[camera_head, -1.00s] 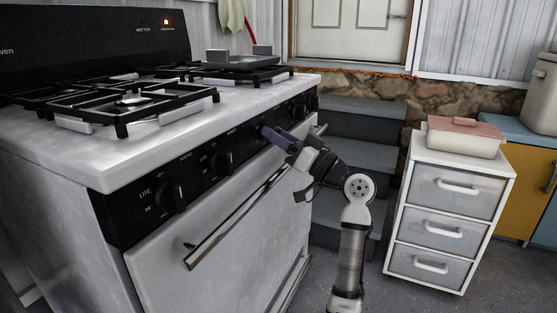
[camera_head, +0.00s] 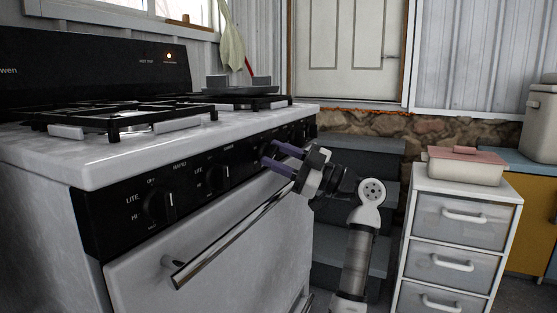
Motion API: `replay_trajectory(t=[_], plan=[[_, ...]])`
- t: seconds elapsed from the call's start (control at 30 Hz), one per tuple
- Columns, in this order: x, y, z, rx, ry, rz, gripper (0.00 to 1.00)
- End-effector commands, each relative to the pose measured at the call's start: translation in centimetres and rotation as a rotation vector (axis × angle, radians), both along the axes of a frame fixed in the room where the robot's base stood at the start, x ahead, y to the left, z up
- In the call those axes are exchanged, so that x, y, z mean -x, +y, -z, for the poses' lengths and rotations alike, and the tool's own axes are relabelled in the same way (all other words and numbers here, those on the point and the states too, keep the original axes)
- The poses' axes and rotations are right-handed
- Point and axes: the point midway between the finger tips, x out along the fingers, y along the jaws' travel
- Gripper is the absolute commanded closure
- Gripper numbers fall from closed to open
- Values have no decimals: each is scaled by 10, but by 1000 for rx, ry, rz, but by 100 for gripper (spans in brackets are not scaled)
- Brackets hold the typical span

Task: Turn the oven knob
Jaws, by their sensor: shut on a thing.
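The white oven (camera_head: 60,165) stands at the left, with a black control panel along its front edge. Dark knobs sit on this panel: a near knob (camera_head: 160,205), a second knob (camera_head: 217,178) and others farther along. My gripper (camera_head: 269,152) is at the panel past the second knob. Its two purple fingers stand apart, one above the other, shut on a dark oven knob (camera_head: 266,152). That knob is mostly hidden between the fingertips, so its exact angle cannot be told.
The oven door's long metal handle (camera_head: 225,245) runs below the panel, close under my gripper. Black grates (camera_head: 120,115) and a pan (camera_head: 240,95) are on the stovetop. Grey steps (camera_head: 365,165) lie behind my arm. A white drawer unit (camera_head: 460,245) with a pink-lidded dish (camera_head: 465,165) stands right.

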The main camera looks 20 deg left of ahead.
Motion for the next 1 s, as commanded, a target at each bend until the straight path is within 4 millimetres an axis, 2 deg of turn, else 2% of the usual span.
replay_trajectory(t=[0.63, 0.67, 0.8, 1.0], plan=[[0, 0, 0, 11, -48, -1, 83], [0, 0, 0, 11, -48, -1, 56], [0, 0, 0, 11, -48, -1, 38], [0, 0, 0, 10, -47, 0, 38]])
